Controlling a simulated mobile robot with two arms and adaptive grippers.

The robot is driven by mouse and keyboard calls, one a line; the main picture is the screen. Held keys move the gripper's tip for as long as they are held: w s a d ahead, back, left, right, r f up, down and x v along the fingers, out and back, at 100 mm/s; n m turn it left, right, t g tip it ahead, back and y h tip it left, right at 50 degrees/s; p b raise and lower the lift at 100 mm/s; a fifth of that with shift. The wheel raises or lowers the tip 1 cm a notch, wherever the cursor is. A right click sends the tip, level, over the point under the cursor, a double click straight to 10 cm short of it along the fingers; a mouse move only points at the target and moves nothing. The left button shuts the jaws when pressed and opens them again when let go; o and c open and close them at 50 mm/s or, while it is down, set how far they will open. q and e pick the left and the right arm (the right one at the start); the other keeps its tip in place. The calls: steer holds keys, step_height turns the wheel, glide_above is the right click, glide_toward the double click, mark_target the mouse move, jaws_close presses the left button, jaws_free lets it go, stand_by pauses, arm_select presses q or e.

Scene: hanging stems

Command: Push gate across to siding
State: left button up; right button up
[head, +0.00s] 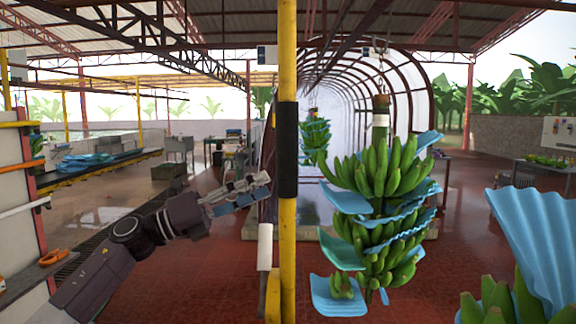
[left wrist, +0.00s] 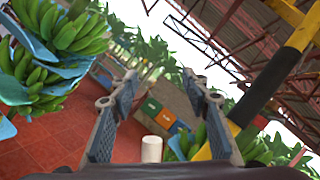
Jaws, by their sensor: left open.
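I cannot make out for sure which part is the gate or the siding. A yellow post with a black band (head: 288,150) stands upright in the middle of the head view; it slants across the right of the left wrist view (left wrist: 285,75). A short white cylinder (head: 265,247) is beside the post, low down. My left gripper (head: 262,188) is just left of the post at the black band. In the left wrist view its two fingers (left wrist: 160,82) are spread, with nothing held between them. Contact with the post cannot be told. My right gripper is out of view.
A stem of green bananas with blue sheets (head: 375,180) hangs from an overhead hook right of the post. Another stem (head: 314,138) hangs farther back in the arched tunnel. More bananas and a blue sheet (head: 530,240) are at front right. Red floor lies open at left.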

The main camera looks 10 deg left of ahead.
arm_select(q)
steer(key=s+d+r+m+g, duration=0.2)
steer(key=s+r+m+g, duration=0.2)
steer(key=s+r+m, duration=0.4)
steer(key=m+y, duration=0.1)
steer(key=m, duration=0.2)
glide_toward(288, 154)
steer(key=w+d, duration=0.2)
steer(key=w, duration=0.1)
steer(key=shift+g, duration=0.3)
steer(key=p+x, duration=0.1)
steer(key=x, duration=0.6)
steer(key=shift+d, duration=0.1)
steer(key=shift+w, duration=0.1)
steer(key=shift+c, duration=0.4)
jaws_close()
